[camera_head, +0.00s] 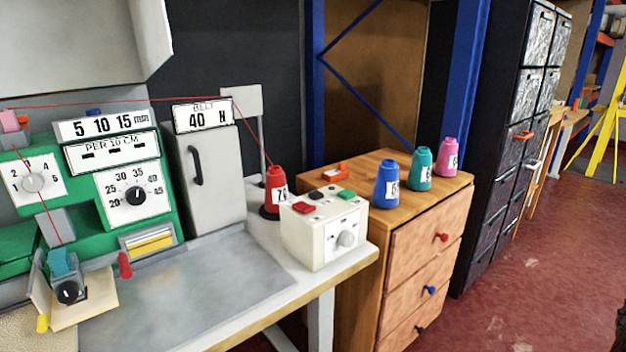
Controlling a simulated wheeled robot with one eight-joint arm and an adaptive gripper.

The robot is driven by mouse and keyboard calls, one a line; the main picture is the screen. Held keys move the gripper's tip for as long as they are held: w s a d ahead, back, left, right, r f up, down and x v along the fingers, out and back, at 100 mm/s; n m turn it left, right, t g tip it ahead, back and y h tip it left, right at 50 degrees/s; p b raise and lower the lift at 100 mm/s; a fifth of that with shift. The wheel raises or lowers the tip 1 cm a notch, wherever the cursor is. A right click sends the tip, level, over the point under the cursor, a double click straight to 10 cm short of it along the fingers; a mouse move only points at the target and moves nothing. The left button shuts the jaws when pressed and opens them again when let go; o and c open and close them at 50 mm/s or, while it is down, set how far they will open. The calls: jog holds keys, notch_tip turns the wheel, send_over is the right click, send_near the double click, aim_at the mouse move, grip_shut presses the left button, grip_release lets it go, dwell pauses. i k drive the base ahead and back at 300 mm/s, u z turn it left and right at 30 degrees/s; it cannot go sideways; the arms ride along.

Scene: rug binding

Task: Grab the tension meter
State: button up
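No object is clearly labelled as the tension meter. A small orange-red device with a dark part (334,172) lies on the back left of the wooden cabinet top; it may be the tension meter, but it is too small to tell. A sign reading "BELT 40 N" (202,116) stands on top of a grey upright housing with a black handle (212,176). My gripper is not in view.
Blue (387,184), teal (420,169) and pink (447,157) thread cones stand on the wooden cabinet (372,242). A white control box (325,237) and red cone (273,190) stand on the bench beside the green machine (170,215). Red floor (540,270) is open at right.

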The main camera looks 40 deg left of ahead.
aim_at(339, 173)
jog(key=u, duration=1.95)
jog(key=k, duration=0.5)
jog(key=z, duration=1.25)
jog(key=i, duration=0.55)
jog(key=u, duration=1.2)
